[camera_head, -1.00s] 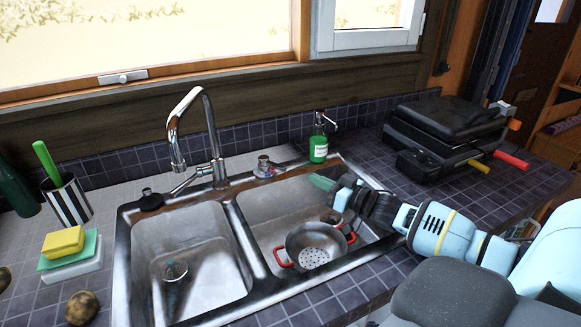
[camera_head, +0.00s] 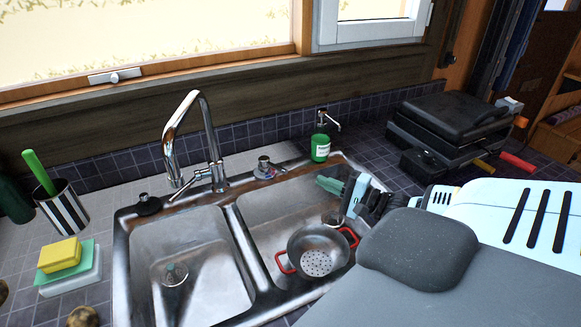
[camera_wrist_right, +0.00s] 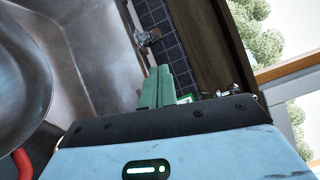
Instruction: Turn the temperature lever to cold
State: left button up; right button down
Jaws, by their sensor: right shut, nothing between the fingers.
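A small chrome knob with coloured marks at its base (camera_head: 265,168) stands on the sink's back rim, right of the tall chrome faucet (camera_head: 205,140). I take it for the temperature lever, but its setting is too small to read. It also shows in the right wrist view (camera_wrist_right: 148,37). A thin chrome handle (camera_head: 187,184) sticks out left from the faucet's base. My right gripper (camera_head: 328,184) has its green fingers shut and empty above the right basin. They are right of the knob and in front of it, apart from it. My left gripper is not in view.
A colander with red handles (camera_head: 318,262) lies in the right basin beneath my right gripper. A green soap bottle (camera_head: 320,146) stands behind the basin. A black grill (camera_head: 455,122) is at the right. A striped cup (camera_head: 63,210) and a yellow sponge (camera_head: 60,255) are at the left.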

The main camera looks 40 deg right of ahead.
aim_at(274, 166)
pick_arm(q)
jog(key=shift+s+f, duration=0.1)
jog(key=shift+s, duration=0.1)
